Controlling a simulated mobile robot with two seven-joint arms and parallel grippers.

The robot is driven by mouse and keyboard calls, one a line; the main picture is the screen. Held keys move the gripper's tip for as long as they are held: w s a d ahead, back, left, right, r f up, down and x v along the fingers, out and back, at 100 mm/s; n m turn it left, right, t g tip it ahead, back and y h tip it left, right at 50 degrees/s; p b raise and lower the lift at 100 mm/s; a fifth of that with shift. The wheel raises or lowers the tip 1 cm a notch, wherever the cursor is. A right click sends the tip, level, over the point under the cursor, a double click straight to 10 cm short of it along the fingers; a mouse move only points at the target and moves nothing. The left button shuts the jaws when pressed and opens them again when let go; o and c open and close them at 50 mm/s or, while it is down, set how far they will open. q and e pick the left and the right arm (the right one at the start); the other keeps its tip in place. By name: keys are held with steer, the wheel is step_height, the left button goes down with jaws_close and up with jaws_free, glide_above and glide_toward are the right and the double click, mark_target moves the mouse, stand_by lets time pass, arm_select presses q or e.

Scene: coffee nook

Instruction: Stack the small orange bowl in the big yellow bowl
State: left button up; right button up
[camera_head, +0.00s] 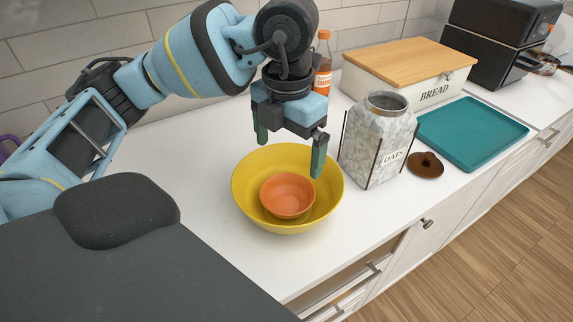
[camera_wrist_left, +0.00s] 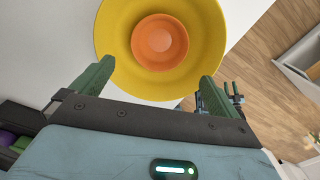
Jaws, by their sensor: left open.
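The small orange bowl (camera_head: 287,195) sits upright inside the big yellow bowl (camera_head: 250,178) on the white counter. In the left wrist view the orange bowl (camera_wrist_left: 160,42) lies near the middle of the yellow bowl (camera_wrist_left: 207,40). My left gripper (camera_head: 290,156) is open, with its green fingers apart and nothing between them. It hangs over the back part of the yellow bowl, and the orange bowl is clear of the fingers. In the left wrist view the fingers of my left gripper (camera_wrist_left: 153,75) show on either side below the orange bowl.
An oats canister (camera_head: 376,140) stands close to the right of the yellow bowl, with a brown lid (camera_head: 426,165) beside it. A teal tray (camera_head: 472,132), a bread box (camera_head: 400,75) and an orange bottle (camera_head: 323,65) are farther back. The counter left of the bowls is bare.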

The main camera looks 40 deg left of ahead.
arm_select(q)
step_height(320, 180, up, 3)
steer(key=shift+f, duration=0.15)
arm_select(e)
steer(key=shift+r, duration=0.1)
steer(key=shift+w+r, duration=0.15)
steer(key=shift+w, duration=0.25)
steer(key=shift+s+d, duration=0.1)
